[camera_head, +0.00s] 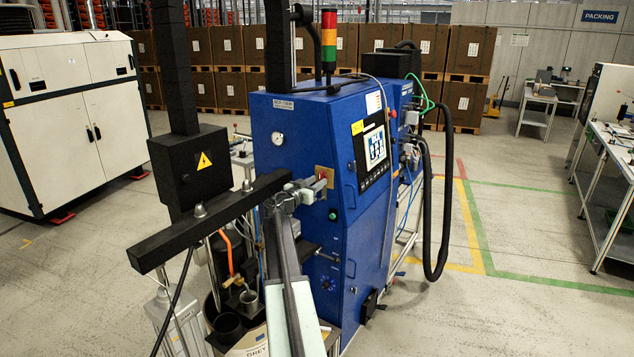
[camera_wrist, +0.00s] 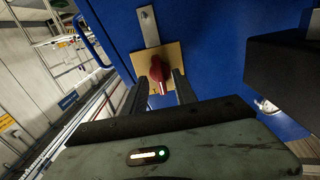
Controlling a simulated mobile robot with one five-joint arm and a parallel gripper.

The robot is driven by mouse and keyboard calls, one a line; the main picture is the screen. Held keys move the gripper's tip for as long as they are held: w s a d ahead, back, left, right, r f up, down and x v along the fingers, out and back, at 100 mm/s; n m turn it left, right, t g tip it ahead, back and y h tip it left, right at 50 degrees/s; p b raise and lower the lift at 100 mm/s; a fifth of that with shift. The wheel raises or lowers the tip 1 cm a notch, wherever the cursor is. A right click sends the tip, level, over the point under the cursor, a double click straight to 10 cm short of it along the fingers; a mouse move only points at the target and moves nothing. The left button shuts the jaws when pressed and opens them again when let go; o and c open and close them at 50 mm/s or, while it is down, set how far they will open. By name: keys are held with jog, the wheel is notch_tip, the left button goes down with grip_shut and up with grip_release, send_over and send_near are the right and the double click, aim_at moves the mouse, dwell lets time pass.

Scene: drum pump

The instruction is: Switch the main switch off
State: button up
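The main switch (camera_wrist: 157,70) is a red rotary handle on a yellow plate (camera_wrist: 172,55), fixed to the blue cabinet's side. In the wrist view my gripper (camera_wrist: 163,82) has its two dark fingers apart, one on each side of the red handle. I cannot tell whether the fingers touch it. The handle's lower end points towards my gripper. In the head view my gripper (camera_head: 308,188) is in front of the yellow plate (camera_head: 324,172), and only a little red of the switch (camera_head: 322,175) shows behind it.
The blue cabinet (camera_head: 310,135) carries a screen (camera_head: 374,147) and a signal tower (camera_head: 329,40). A black beam (camera_head: 205,220) runs beside my arm, left of the cabinet. A black hose (camera_head: 430,230) hangs at the right.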

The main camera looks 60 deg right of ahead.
jog(key=shift+d, duration=1)
grip_shut()
jog(key=shift+a+n, duration=0.1)
jog(key=shift+n, duration=0.2)
jog(key=n, duration=0.3)
jog(key=shift+n, duration=0.3)
jog(key=n, duration=0.4)
jog(key=shift+f+n, duration=0.1)
jog(key=shift+n, duration=0.2)
jog(key=n, duration=0.9)
